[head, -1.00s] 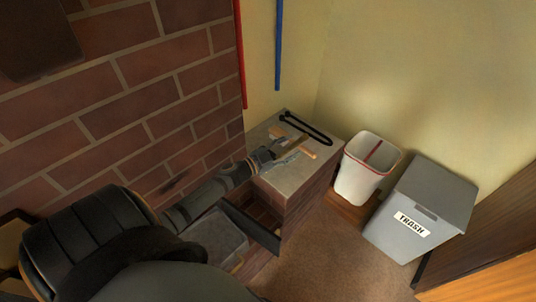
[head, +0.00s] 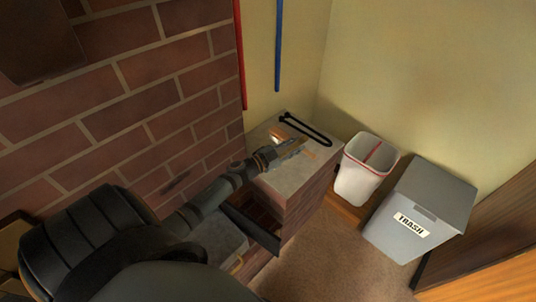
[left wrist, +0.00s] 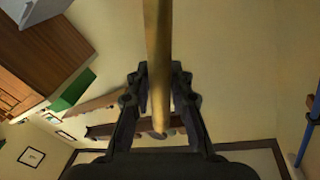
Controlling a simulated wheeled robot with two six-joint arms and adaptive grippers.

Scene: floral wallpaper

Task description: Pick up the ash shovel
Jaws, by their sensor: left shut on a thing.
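My left gripper (head: 284,152) is over the grey-topped brick ledge in the head view, and its fingers are closed. In the left wrist view my left gripper (left wrist: 160,95) is shut on a long tan handle, which I take to be that of the ash shovel (left wrist: 157,45). The handle runs up out of the top of that view, so its far end is hidden. In the head view the held piece is small and partly covered by the fingers, so I cannot tell whether it touches the ledge. My right gripper is not in view.
Black looped tongs (head: 306,127) lie at the back of the ledge (head: 290,178). A small orange-tan piece (head: 276,132) lies beside them. A white bin with a red rim (head: 362,180) and a grey trash bin (head: 418,210) stand to the right. A brick wall (head: 150,90) rises left.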

